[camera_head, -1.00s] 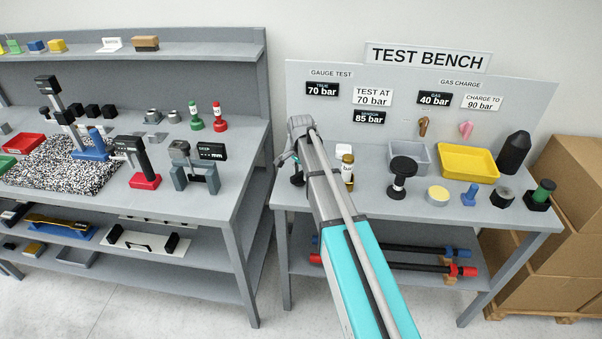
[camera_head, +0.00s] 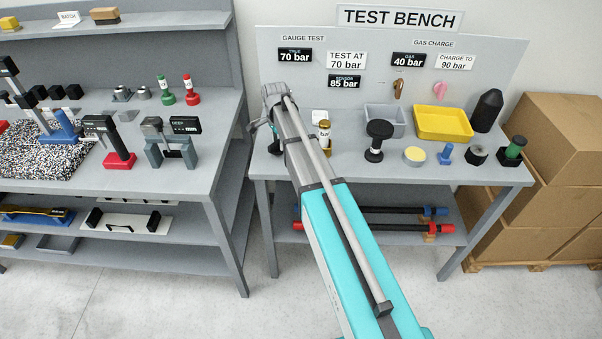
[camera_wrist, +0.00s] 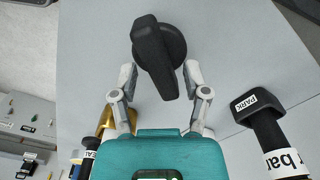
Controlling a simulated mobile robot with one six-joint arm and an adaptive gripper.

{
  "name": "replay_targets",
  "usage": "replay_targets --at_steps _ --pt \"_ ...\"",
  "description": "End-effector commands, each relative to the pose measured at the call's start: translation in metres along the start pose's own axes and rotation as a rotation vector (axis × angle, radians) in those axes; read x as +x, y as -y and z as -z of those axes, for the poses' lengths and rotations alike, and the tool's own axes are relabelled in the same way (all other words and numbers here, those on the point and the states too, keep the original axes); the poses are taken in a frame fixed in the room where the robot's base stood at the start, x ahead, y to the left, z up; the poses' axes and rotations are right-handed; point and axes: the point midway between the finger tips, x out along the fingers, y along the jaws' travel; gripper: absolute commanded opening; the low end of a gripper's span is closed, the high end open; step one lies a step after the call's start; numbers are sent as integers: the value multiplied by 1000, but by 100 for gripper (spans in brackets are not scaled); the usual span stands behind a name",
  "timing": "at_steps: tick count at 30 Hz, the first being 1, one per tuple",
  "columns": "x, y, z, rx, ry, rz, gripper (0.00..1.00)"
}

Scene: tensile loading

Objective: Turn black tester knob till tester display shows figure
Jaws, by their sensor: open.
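The black knob (camera_wrist: 158,48) has a round base and a raised bar handle. In the wrist view it lies between and just beyond the two fingertips of my gripper (camera_wrist: 160,72), which is open; I see no clear grip on it. In the head view my gripper (camera_head: 262,126) is over the left end of the test bench, and a dark part of the knob (camera_head: 275,143) shows beside my arm, which hides the rest. On the backboard, the black TRUE display (camera_head: 295,55) reads 70 bar, the SENSOR display (camera_head: 344,81) 85 bar and the GAS display (camera_head: 408,58) 40 bar.
A white card (camera_head: 346,60) says TEST AT 70 bar. A grey bin (camera_head: 398,129) and a yellow tray (camera_head: 419,132) lie behind.

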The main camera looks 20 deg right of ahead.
Motion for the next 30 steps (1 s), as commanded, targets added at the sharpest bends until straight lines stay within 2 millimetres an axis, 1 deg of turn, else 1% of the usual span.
replay_targets --at_steps 27,30 --pt "0 -5 -1 622 -1 0 60" --pt "-14 -5 -1 621 -1 0 60"
